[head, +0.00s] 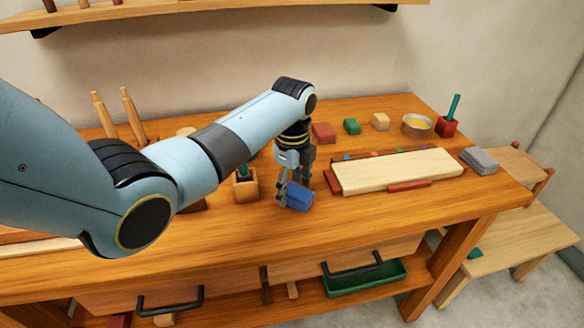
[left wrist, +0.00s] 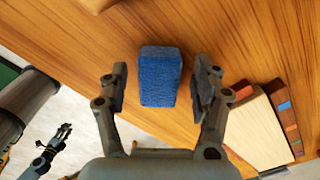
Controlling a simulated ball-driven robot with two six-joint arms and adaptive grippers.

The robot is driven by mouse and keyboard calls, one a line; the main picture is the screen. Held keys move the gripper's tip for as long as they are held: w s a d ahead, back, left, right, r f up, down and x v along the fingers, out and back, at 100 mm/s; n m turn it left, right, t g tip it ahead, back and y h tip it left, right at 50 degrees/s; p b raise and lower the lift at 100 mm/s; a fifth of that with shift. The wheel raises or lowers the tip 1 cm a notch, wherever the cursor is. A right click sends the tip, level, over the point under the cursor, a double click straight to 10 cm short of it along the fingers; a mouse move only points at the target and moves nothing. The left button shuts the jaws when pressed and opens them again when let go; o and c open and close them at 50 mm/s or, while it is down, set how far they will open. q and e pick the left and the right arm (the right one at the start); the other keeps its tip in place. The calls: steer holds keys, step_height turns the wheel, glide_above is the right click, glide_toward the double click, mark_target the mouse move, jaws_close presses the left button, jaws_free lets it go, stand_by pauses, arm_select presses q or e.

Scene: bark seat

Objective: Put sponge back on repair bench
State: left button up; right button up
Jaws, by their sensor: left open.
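The blue sponge (head: 299,198) is a small block on the wooden repair bench (head: 245,225), near the middle of its front part. My left gripper (head: 292,186) points down at it from above. In the left wrist view the sponge (left wrist: 160,76) lies between the two open fingers of the left gripper (left wrist: 161,88), with a gap on each side. The fingers partly hide the sponge in the head view. What looks like my right gripper (left wrist: 52,146) shows small at the lower left of the left wrist view, over the pale floor; its jaw opening is unclear.
A pale board (head: 395,171) lies right of the sponge, with a red-brown strip (head: 408,185) at its front. A wooden cup (head: 245,184) stands left of the gripper. Small blocks, a bowl (head: 416,126) and a red holder (head: 447,126) stand behind. Grey pads (head: 480,160) lie at right.

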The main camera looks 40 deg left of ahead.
mark_target(292, 190)
arm_select(q)
step_height(292, 190, up, 11)
steer(key=shift+f, duration=0.15)
stand_by(0.6)
